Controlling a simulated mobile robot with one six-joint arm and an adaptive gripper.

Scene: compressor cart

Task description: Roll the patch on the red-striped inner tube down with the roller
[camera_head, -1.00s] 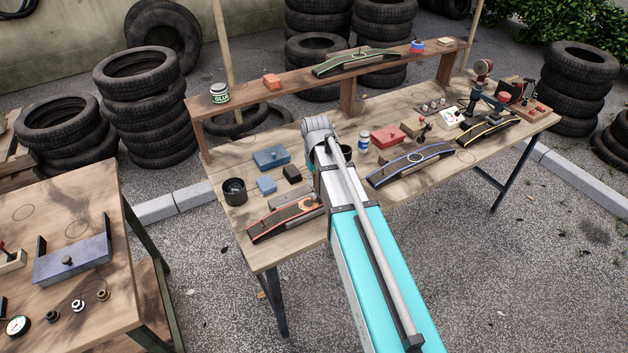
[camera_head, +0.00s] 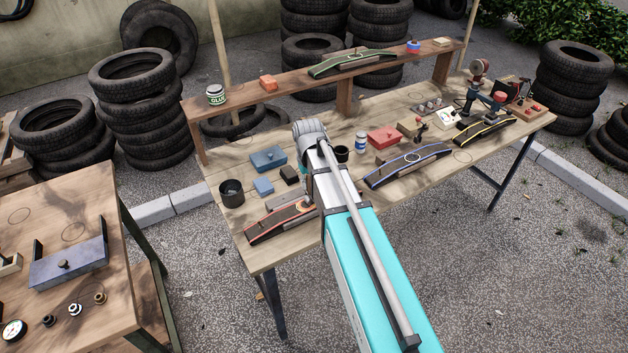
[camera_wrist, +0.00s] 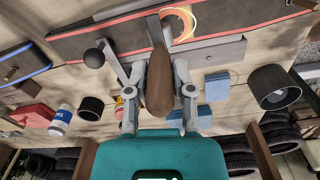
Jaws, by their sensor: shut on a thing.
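The red-striped inner tube (camera_head: 272,224) lies on a curved stand at the near left of the workbench. It also shows along the top of the wrist view (camera_wrist: 235,15). The patch (camera_wrist: 182,23) is a round spot with a glowing orange rim on the tube. My gripper (camera_wrist: 158,85) is shut on the brown wooden handle of the roller (camera_wrist: 159,80). The handle's far end reaches up to the tube beside the patch; I cannot tell whether the roller touches it. In the head view my arm hides the gripper and roller.
The blue-striped tube (camera_head: 407,165) lies to the right.

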